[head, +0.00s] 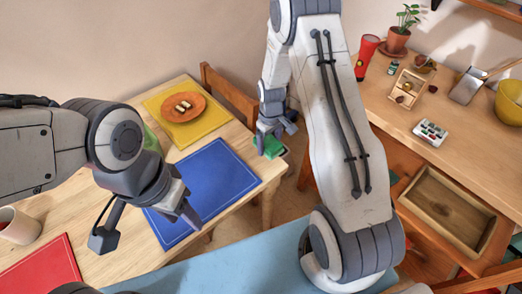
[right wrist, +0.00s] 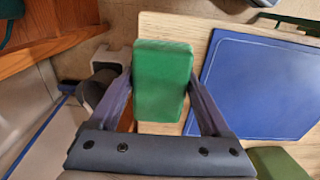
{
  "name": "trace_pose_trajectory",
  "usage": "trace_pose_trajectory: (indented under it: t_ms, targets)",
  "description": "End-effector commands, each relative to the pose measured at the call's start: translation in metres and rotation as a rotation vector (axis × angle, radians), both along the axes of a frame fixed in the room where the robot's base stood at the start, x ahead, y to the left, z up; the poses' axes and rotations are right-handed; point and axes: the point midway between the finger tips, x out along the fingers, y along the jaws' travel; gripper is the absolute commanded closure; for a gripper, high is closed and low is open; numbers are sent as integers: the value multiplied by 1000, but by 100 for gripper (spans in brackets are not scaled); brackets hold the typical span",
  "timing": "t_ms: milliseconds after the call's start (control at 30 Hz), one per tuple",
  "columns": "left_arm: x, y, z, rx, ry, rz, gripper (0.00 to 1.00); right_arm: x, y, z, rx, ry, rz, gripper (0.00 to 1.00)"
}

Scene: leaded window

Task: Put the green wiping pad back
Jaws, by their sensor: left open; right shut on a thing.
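The green wiping pad (head: 270,147) is held in my right gripper (head: 275,128), near the right edge of the light wooden table. In the right wrist view the pad (right wrist: 162,80) sits between the two fingers of the right gripper (right wrist: 160,90), which are shut on its sides. Behind it in that view are the table's edge and the blue mat (right wrist: 262,85). My left gripper (head: 148,225) is open and empty over the table, left of the blue mat (head: 208,185). I cannot tell which place belongs to the pad.
A yellow mat (head: 160,107) bears an orange plate (head: 180,113). A red mat (head: 45,272) and a white mug (head: 18,228) are at the left. A chair (head: 228,92) stands behind the table. The right desk (head: 400,120) has an open drawer (head: 440,205) and several small objects.

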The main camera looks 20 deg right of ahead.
Motion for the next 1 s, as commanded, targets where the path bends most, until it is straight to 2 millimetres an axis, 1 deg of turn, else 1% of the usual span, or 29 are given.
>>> trace_pose_trajectory:
  t_ms: [33,100,200,267,333,433,533,600,833,967,1000]
  targets:
    - [0,0,4,0,0,0,50,5,8,-5,1,1,5,89]
    - [0,0,6,0,0,0,50,12,16,-10,0,0,3,89]
    - [0,0,7,0,0,0,50,17,22,-16,0,0,0,89]
    - [0,0,7,0,0,0,50,18,23,-19,0,0,-1,89]
    - [0,0,10,0,0,0,50,18,24,-26,0,2,-1,89]
    - [0,0,14,0,0,0,50,17,24,-42,0,3,-1,89]
    - [0,0,17,0,0,0,50,18,23,-53,1,1,-1,89]
    - [0,0,17,0,0,0,50,18,23,-57,0,-1,-1,89]
    - [0,0,16,0,0,0,50,18,23,-58,-1,-1,-1,89]
    - [0,0,12,0,0,0,50,18,23,-63,0,-1,-1,89]
    - [0,0,13,0,0,0,50,18,23,-61,-1,-1,-1,7]
